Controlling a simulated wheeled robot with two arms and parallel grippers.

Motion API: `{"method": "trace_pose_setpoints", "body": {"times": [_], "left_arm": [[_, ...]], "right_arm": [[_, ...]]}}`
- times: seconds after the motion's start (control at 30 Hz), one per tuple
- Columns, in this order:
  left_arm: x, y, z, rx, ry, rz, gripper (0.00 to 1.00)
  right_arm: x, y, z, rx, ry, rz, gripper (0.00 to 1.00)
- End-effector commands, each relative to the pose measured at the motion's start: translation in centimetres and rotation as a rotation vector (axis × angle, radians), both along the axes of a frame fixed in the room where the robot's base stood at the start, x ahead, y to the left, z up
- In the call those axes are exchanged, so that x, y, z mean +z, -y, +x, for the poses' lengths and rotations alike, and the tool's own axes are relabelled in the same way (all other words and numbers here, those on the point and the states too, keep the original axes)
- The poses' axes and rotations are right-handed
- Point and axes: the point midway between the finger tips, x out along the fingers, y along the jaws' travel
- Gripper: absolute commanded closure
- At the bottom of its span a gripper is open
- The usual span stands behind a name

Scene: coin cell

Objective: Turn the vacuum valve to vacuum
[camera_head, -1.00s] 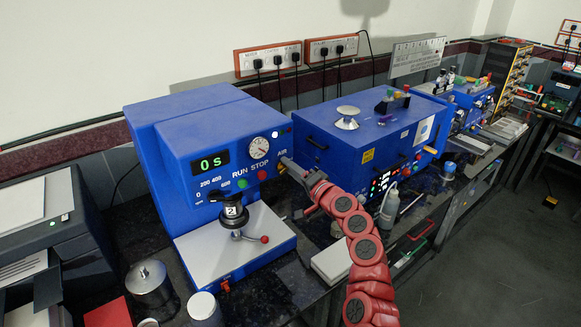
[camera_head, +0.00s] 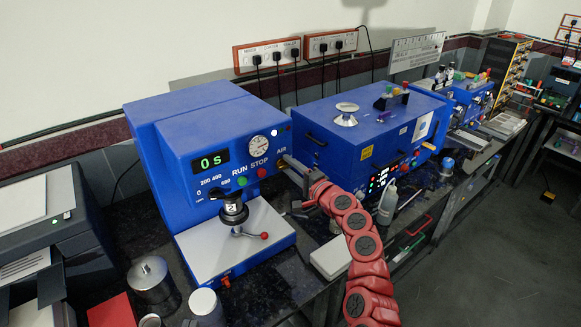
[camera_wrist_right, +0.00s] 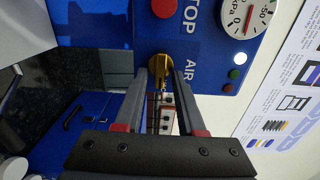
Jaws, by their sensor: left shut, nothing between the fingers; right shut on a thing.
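The vacuum valve is a brass fitting (camera_wrist_right: 155,66) on the blue panel beside the AIR label. It shows in the right wrist view, with its lever mostly hidden between my fingers. My right gripper (camera_wrist_right: 160,80) is closed around this part. In the head view the same right gripper (camera_head: 288,163) reaches the right side of the blue press machine (camera_head: 185,150), just below AIR, and covers most of the valve. A round pressure gauge (camera_head: 260,149) sits above it; it is partly visible in the wrist view (camera_wrist_right: 243,14). My left gripper is not in view.
The press platform (camera_head: 215,255) carries a black handle (camera_head: 234,203) and a red-knobbed lever. A blue glovebox-like unit (camera_head: 350,135) stands to the right, close behind my right arm. Metal and white containers (camera_head: 148,275) stand at front left. A squeeze bottle (camera_head: 386,205) stands right of the arm.

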Motion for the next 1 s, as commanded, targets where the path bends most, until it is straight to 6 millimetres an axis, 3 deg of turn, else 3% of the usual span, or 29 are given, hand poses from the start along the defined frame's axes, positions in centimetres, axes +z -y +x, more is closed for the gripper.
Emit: {"method": "trace_pose_setpoints", "body": {"times": [0.17,0.2,0.23,0.67,1.0], "left_arm": [[0.0,0.0,0.0,0.000,0.000,0.000,1.00],[0.0,0.0,0.0,0.000,0.000,0.000,1.00],[0.0,0.0,0.0,0.000,0.000,0.000,1.00],[-0.1,0.0,0.0,0.000,0.000,0.000,1.00],[-1.1,0.0,0.0,0.000,0.000,0.000,1.00]], "right_arm": [[0.0,0.0,0.0,-0.001,0.001,-0.001,1.00],[0.0,0.0,0.0,-0.001,0.001,-0.001,0.60],[0.0,0.0,0.0,-0.001,0.001,-0.001,0.55],[0.0,0.3,-0.6,0.000,0.004,0.002,0.55],[-0.2,3.0,-4.1,-0.003,0.004,0.002,0.55]]}}
